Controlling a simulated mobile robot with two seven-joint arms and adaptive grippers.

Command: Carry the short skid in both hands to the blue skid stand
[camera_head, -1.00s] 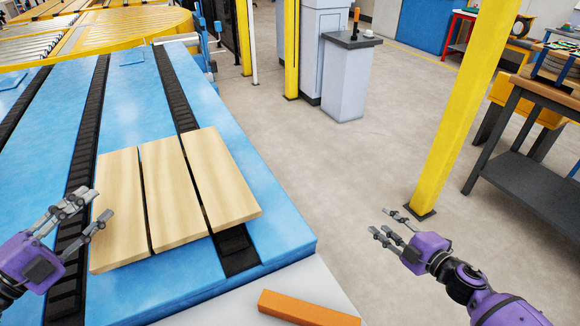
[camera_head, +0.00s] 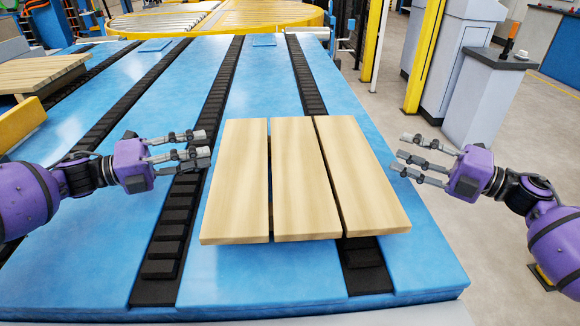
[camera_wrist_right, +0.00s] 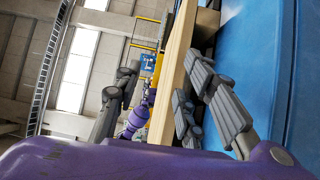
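The short skid (camera_head: 300,180), three pale wooden boards side by side, lies flat across black chain tracks on the blue conveyor deck (camera_head: 110,270). My left gripper (camera_head: 207,148) is open at the skid's left side, its fingers pointing at that edge. My right gripper (camera_head: 400,160) is open at the skid's right edge. In the right wrist view, the skid's edge (camera_wrist_right: 175,75) shows between the spread fingers of my right gripper (camera_wrist_right: 165,100); contact cannot be told. I cannot make out the blue skid stand for certain in the current views.
Another wooden skid (camera_head: 40,75) stands at the far left, near a yellow part (camera_head: 20,122). A yellow post (camera_head: 425,55) and a grey cabinet (camera_head: 485,95) stand right of the deck. A yellow-edged roller table (camera_head: 225,18) lies beyond. Bare floor (camera_head: 545,130) shows at right.

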